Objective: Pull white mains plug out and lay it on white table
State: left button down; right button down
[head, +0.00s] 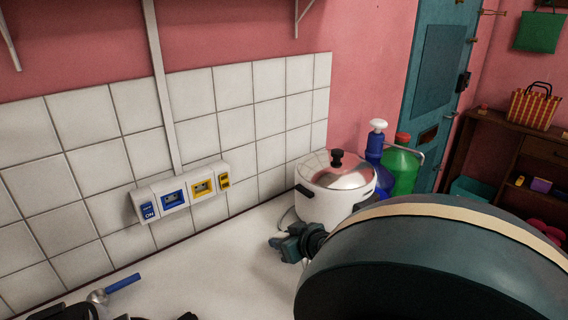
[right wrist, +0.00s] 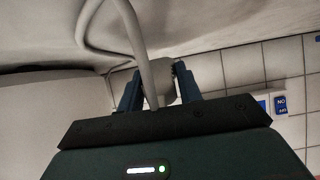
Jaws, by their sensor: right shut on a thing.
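My right gripper (head: 290,243) is in front of the white pot, above the white table (head: 235,270). In the right wrist view its blue fingers (right wrist: 158,88) are shut on the pale mains plug (right wrist: 157,72). A pale cable (right wrist: 138,45) runs from the plug and loops toward the table. In the head view the plug is hard to make out. The white socket strip (head: 148,193) on the tiled wall stands apart, left of my right gripper. Its blue and yellow sockets show no plug in them. Dark parts at the bottom left edge may be my left gripper, mostly cut off.
The white lidded pot (head: 322,205) stands on the table behind my right gripper, with blue (head: 375,147) and green (head: 400,170) bottles beyond it. A blue-handled scoop (head: 122,283) lies at lower left. The table's middle is clear.

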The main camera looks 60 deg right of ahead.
jog(key=c, duration=0.9)
grip_release()
jog(key=v, duration=1.3)
jog(key=shift+s, duration=0.1)
